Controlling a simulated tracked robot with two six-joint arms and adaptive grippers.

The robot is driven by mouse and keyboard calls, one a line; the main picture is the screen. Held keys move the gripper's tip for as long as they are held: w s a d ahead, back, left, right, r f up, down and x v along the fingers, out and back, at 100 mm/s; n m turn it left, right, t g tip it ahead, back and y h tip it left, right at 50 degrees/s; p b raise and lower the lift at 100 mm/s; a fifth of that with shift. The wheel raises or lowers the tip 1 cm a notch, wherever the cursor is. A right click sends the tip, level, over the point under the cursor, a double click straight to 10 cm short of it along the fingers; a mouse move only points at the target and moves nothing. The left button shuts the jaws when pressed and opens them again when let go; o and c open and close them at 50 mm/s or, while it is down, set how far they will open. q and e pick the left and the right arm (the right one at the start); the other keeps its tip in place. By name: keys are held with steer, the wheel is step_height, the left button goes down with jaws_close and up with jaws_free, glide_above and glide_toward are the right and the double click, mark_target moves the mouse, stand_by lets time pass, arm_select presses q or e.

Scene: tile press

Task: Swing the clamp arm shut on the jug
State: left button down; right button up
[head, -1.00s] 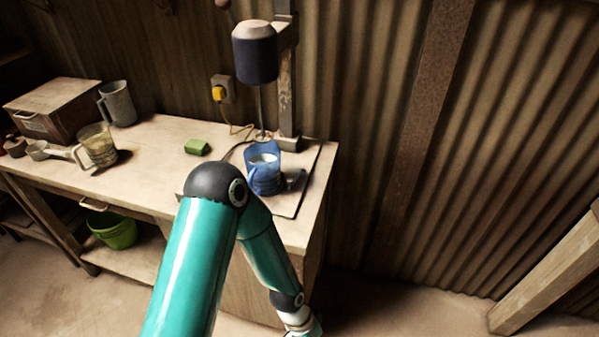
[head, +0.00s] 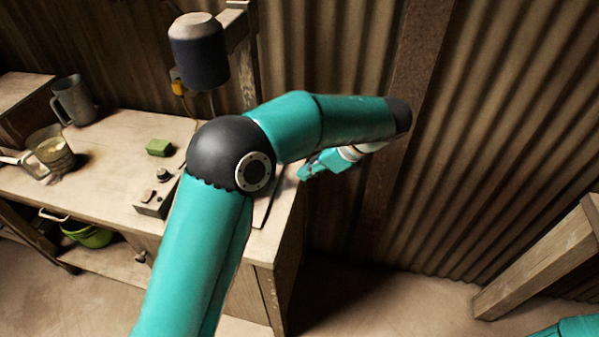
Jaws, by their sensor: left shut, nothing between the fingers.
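The blue jug and the clamp arm are hidden behind my left arm in the head view. The dark motor head (head: 198,55) of the mixer stands above that spot on its post, with its thin shaft running down behind my arm. My left gripper (head: 304,172) shows small at the bench's right end, its fingers pointing left and down. It is shut and empty. Whether it touches anything behind my arm cannot be seen. My right gripper is out of view.
A green bucket (head: 88,235) is below. Corrugated wall stands behind; a timber beam (head: 545,255) leans at right.

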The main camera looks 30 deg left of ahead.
arm_select(q)
steer(key=x, duration=0.8)
steer(key=shift+s+a+f+p, duration=0.15)
steer(key=shift+s+a+p, duration=0.15)
steer(key=shift+a, duration=0.05)
steer(key=shift+s+a+f+p, duration=0.1)
steer(key=shift+a+f+p, duration=0.1)
steer(key=shift+a, duration=0.5)
steer(key=shift+s+a+f+p, duration=0.15)
steer(key=shift+a+f, duration=0.1)
steer(key=shift+a, duration=0.4)
steer(key=shift+s+a+f+p, duration=0.1)
steer(key=shift+a+f+p, duration=0.1)
steer(key=shift+a, duration=0.5)
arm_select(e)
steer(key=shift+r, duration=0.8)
arm_select(q)
steer(key=shift+w+d, duration=0.15)
